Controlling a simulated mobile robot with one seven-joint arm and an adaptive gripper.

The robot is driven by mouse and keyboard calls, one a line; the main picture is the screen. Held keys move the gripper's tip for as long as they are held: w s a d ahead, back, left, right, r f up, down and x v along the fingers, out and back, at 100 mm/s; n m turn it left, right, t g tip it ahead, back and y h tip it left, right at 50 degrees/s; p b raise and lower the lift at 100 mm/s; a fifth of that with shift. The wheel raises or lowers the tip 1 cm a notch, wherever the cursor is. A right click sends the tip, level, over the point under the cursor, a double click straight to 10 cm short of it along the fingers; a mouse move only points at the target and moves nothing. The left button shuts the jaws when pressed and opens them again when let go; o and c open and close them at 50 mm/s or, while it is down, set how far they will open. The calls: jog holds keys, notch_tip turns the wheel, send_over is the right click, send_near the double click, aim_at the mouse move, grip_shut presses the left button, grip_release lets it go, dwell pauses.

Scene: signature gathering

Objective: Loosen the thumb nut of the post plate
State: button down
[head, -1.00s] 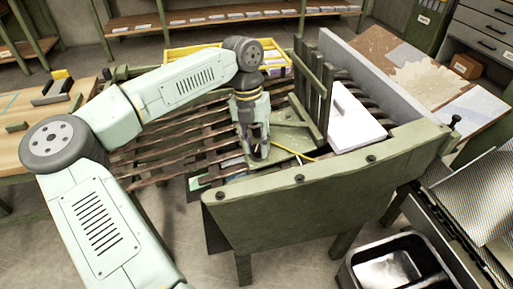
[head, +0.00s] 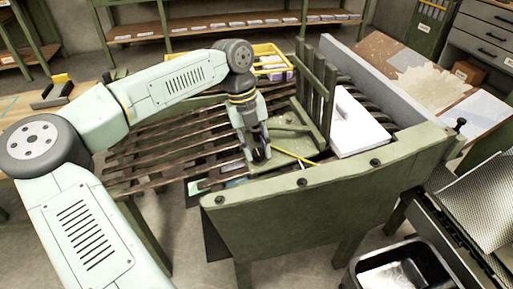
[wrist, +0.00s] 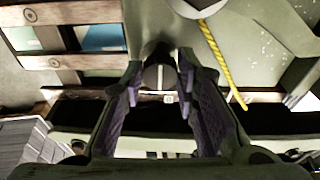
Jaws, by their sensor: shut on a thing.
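The post plate (head: 290,143) is a green plate with upright slatted posts (head: 315,90), on the slatted bench behind its green front board. It fills the upper right of the wrist view (wrist: 240,45). The thumb nut (wrist: 157,76) shows in the wrist view as a small round grey piece with a slot line, between my fingertips at the plate's edge. My gripper (head: 258,155) points down at the plate's near left corner, its purple-padded fingers (wrist: 159,72) closed on the nut. In the head view my fingers hide the nut.
A yellow cord or rod (head: 295,156) lies by the plate, close to my fingers. A white paper stack (head: 357,122) lies right of the posts. The green front board (head: 330,205) rises just in front of my gripper. A yellow crate (head: 272,52) stands behind.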

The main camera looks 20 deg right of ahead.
dwell(0.3)
jog(key=c, duration=1.2)
grip_release()
jog(key=shift+c, duration=0.2)
jog(key=v, duration=1.2)
jog(key=shift+d, duration=0.1)
